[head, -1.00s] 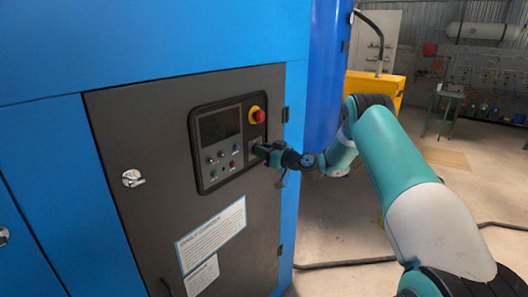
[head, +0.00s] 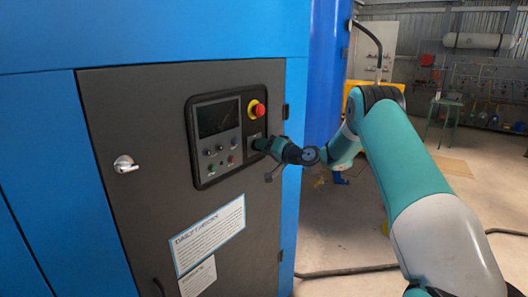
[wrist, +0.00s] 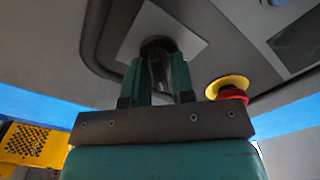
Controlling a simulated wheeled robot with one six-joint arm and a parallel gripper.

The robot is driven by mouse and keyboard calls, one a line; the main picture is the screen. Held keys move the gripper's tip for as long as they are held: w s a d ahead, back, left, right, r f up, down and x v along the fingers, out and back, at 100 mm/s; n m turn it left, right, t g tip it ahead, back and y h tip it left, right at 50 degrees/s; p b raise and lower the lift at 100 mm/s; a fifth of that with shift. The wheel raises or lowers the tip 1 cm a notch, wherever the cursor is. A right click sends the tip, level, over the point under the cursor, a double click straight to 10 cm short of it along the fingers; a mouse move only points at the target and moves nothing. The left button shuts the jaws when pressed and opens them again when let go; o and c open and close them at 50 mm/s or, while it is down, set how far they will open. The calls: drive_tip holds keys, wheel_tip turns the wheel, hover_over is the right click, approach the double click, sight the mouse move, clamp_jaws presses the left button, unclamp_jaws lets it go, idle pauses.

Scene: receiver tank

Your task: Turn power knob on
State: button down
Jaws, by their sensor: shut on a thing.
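The power knob (wrist: 158,46) is a dark round knob on a light square plate (wrist: 185,24) at the right side of the control panel. In the wrist view my gripper (wrist: 157,65) has its two teal fingers on either side of the knob, shut on it. In the head view my gripper (head: 259,144) reaches the panel from the right, just below the red emergency button (head: 257,110). The gripper hides the knob there, and its turned position cannot be told.
The control panel (head: 201,172) also carries a dark screen (head: 217,118) and several small buttons. It sits on a dark cabinet door (head: 140,110) with a silver latch (head: 125,164). The red button on its yellow ring also shows close beside my gripper in the wrist view (wrist: 230,92).

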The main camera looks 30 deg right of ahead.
drive_tip(key=m, duration=0.4)
drive_tip(key=shift+d+m, duration=0.1)
drive_tip(key=shift+m, duration=0.2)
drive_tip(key=m, duration=0.4)
drive_tip(key=shift+f, duration=0.1)
idle(0.4)
drive_tip(key=c, duration=1.2)
unclamp_jaws()
drive_tip(key=shift+f, duration=0.1)
drive_tip(key=b+v, duration=0.5)
drive_tip(key=v, duration=1.2)
drive_tip(key=shift+s+d, duration=0.1)
drive_tip(key=shift+s, duration=0.05)
